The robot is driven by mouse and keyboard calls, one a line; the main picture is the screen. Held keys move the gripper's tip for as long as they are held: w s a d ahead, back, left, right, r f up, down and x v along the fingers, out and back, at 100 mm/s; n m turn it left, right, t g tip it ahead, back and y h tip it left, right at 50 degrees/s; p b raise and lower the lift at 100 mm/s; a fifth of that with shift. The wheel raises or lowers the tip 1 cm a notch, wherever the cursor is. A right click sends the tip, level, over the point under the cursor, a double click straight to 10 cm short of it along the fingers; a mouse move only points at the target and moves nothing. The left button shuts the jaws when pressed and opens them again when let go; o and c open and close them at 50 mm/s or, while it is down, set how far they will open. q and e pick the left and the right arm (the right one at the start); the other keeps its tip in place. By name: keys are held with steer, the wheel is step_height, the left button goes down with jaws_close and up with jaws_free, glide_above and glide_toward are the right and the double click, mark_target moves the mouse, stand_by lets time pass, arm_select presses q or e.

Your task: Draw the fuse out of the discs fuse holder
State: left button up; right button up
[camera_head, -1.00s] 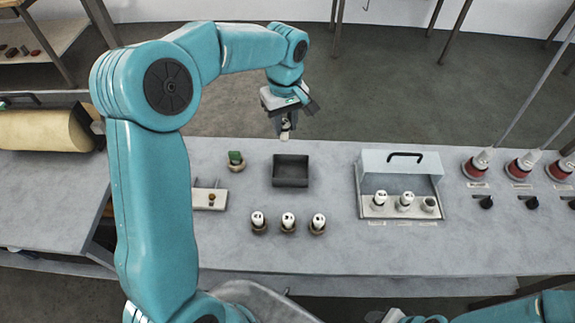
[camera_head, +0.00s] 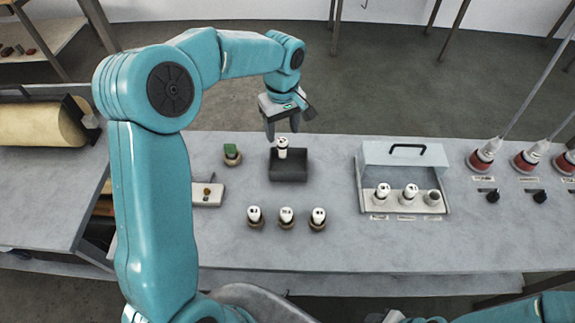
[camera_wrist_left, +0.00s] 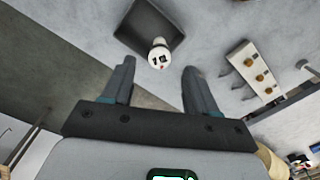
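The fuse holder (camera_head: 365,160) is a grey box with an open front and a black handle, on the right half of the bench. Two of its sockets hold white fuses (camera_head: 383,190) (camera_head: 410,191); the right socket (camera_head: 433,198) is empty. The labels are too small to read. My left gripper (camera_head: 282,128) is open above the back of the dark tray (camera_head: 290,175). A white fuse (camera_head: 282,148) is upright just below its fingers, over the tray; it also shows in the left wrist view (camera_wrist_left: 158,56), clear of both fingers. I cannot tell whether it touches the tray floor. My right gripper is out of view.
Several things stand nearby: three white fuses in round brown stands (camera_head: 286,217), a green piece on a stand (camera_head: 231,151), and a small white block with knobs (camera_head: 208,193). Red-based insulators (camera_head: 481,160) and black knobs (camera_head: 488,196) are at the right. The front of the bench is clear.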

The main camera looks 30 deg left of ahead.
arm_select(q)
step_height(320, 180, up, 16)
steer(key=shift+w+r, duration=0.15)
stand_by(0.5)
stand_by(0.5)
